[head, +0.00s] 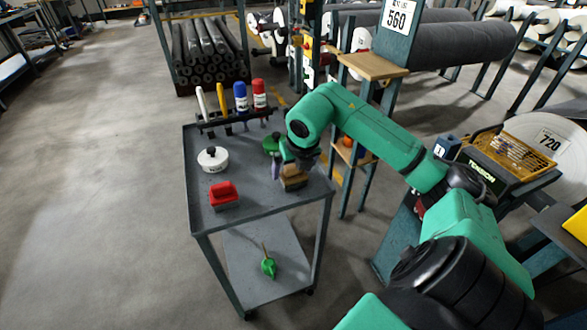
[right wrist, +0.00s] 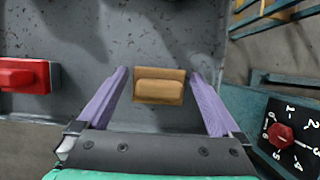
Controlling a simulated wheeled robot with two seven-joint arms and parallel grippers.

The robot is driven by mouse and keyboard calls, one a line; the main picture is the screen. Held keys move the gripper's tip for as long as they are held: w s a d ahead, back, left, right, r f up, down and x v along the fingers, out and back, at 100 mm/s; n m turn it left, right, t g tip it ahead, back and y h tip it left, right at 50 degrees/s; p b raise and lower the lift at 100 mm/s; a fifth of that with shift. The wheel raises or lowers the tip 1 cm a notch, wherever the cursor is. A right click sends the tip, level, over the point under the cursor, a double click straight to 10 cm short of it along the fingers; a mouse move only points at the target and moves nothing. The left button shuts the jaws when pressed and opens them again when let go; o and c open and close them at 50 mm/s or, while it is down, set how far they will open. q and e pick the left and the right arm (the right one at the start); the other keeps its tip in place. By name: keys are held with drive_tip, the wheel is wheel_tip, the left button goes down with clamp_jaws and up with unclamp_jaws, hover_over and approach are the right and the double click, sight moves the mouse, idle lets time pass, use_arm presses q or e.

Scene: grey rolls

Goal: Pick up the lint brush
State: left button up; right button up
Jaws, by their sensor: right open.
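A tan, wood-coloured block with a raised grip, which looks like the lint brush (head: 293,181), lies on the cart's top shelf near its right edge. In the right wrist view the brush (right wrist: 159,87) sits midway between my fingers, with a gap on each side. My right gripper (head: 281,165) is open and empty, pointing down at the brush. Its purple fingers (right wrist: 158,74) straddle the brush in the picture. I cannot tell how high the fingertips are above the shelf. My left gripper is not in view.
A dial panel (right wrist: 286,135) shows beyond the cart's edge.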

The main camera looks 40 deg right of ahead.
drive_tip(key=shift+x, duration=0.9)
drive_tip(key=shift+r, duration=0.1)
drive_tip(key=c, duration=1.3)
drive_tip(key=shift+o, duration=0.2)
drive_tip(key=shift+w, duration=0.1)
wheel_tip(320, 180, up, 20)
drive_tip(key=p, duration=0.4)
drive_tip(key=o, duration=0.5)
drive_tip(key=shift+c, duration=1.2)
